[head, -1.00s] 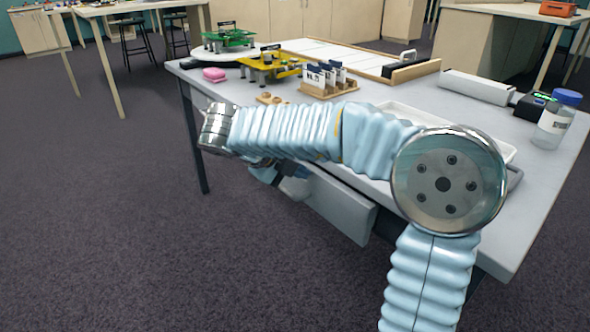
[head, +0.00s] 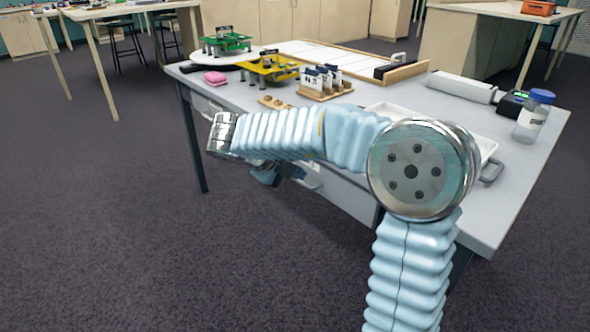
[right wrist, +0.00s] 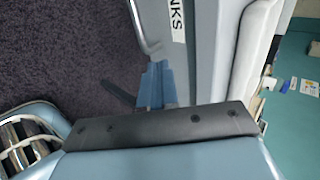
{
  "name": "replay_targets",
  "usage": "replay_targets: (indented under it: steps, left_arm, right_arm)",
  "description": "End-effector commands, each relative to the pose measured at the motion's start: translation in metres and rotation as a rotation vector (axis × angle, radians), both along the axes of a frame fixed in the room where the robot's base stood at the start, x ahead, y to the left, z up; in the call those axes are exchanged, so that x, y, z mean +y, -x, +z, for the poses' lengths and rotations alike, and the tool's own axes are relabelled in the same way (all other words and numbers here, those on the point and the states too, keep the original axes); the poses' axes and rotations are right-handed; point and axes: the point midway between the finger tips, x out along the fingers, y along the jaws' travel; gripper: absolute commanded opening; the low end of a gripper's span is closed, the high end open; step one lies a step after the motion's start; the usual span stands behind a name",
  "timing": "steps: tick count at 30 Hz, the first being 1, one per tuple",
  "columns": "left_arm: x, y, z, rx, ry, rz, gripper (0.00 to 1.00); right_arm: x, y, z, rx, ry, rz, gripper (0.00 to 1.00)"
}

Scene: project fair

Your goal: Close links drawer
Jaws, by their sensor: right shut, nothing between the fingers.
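The links drawer shows in the right wrist view as a grey front (right wrist: 198,55) with a white label (right wrist: 177,20) ending in "NKS" and a metal bar handle (right wrist: 147,30). In the head view a grey drawer front (head: 345,196) shows under the table, partly behind my right arm. How far it stands out is hard to tell. My right gripper (right wrist: 155,86) is shut and empty, its blue fingers beside the drawer front near the handle; contact is unclear. In the head view the gripper (head: 268,177) is mostly hidden below my right arm. My left gripper is out of view.
Carpet floor (head: 110,220) in front and left is clear.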

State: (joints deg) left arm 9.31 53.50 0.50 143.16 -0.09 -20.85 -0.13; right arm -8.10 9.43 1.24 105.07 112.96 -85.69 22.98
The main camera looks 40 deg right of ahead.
Motion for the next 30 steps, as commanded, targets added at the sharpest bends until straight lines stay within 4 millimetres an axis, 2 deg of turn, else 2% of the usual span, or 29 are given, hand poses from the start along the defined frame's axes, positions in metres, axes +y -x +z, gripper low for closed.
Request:
replay_targets:
  steps: [18, 26, 29, 30]
  left_arm:
    - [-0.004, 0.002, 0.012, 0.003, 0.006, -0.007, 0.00]
    - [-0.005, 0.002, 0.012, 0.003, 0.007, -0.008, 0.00]
    - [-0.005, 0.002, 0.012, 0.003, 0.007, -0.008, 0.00]
    - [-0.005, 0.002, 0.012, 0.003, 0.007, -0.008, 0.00]
  right_arm:
    - [0.068, 0.005, 0.063, -0.002, 0.000, 0.002, 0.00]
    - [0.074, 0.006, 0.067, -0.001, 0.001, 0.001, 0.00]
    - [0.070, -0.004, 0.059, 0.006, 0.040, 0.037, 0.00]
    - [0.066, -0.014, 0.050, 0.014, 0.076, 0.077, 0.00]
